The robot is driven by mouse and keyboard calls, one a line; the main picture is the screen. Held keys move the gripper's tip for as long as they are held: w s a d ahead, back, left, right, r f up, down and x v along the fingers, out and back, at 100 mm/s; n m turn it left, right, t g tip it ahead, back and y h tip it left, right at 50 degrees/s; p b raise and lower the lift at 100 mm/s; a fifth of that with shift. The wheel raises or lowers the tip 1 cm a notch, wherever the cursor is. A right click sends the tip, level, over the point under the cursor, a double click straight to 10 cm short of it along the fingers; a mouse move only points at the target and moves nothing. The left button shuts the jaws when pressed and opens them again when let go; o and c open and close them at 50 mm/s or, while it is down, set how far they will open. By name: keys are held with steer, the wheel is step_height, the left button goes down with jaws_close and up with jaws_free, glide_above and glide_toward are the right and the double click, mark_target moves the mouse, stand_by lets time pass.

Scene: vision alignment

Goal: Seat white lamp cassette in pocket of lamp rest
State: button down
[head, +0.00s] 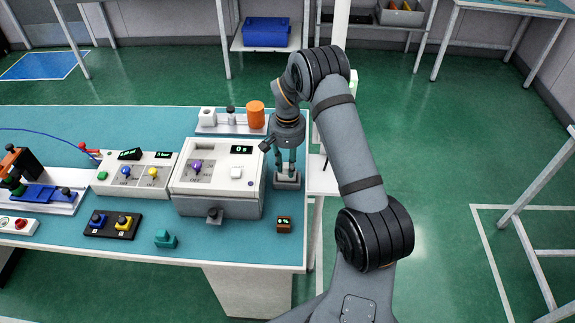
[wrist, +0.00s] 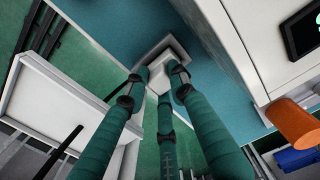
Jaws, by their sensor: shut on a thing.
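My gripper (head: 287,168) points down at the right end of the teal bench, right of the large white instrument. In the wrist view my gripper (wrist: 162,80) is shut on a small white block, which looks like the lamp cassette (wrist: 157,79). Under the fingertips is a small grey block, which looks like the lamp rest (head: 287,182); it also shows in the wrist view (wrist: 180,48). The fingers hide most of the cassette and the pocket. I cannot tell whether the cassette is inside the pocket or just above it.
The large white instrument (head: 219,180) stands close to the left of my gripper. Behind is a white rack (head: 232,129) with an orange cylinder (head: 256,114). A small brown box with a display (head: 284,224) sits in front. The bench's right edge is close by.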

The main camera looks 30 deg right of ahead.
steer(key=shift+f, duration=0.2)
steer(key=shift+f+b, duration=0.45)
steer(key=shift+b, duration=0.25)
steer(key=shift+f+b, duration=0.3)
steer(key=shift+b, duration=0.05)
stand_by(0.6)
steer(key=c, duration=1.4)
jaws_free()
steer(key=o, duration=0.4)
steer(key=shift+r, duration=0.1)
steer(key=shift+r+p, duration=2.25)
steer(key=shift+r, duration=1.2)
steer(key=shift+f, duration=0.1)
